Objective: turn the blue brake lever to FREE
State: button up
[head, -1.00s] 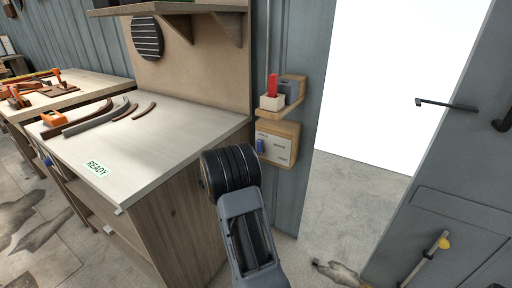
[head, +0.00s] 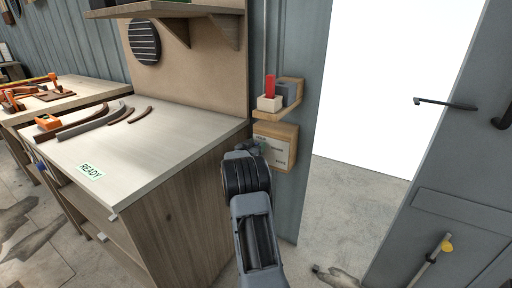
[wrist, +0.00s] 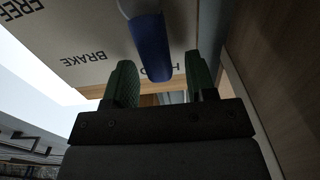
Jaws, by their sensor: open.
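The blue brake lever (wrist: 151,47) hangs from a pale panel in the wrist view, at the upper middle. My gripper (wrist: 160,80) is open, its two green-padded fingers apart. The lever's lower end shows between and just beyond the fingers; I cannot tell whether they touch it. The panel (wrist: 80,45) carries the words FREE at upper left, BRAKE in the middle, and a word partly hidden by the lever that starts with H. In the head view the brake box (head: 284,148) is on the wall, and my arm hides its lever.
Above the box is a small shelf (head: 290,111) with a red-handled item (head: 270,88). The workbench (head: 150,140) with a READY label stands to the left. An open bright doorway and a grey door (head: 455,170) are on the right.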

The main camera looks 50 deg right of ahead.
grip_shut()
dwell(0.5)
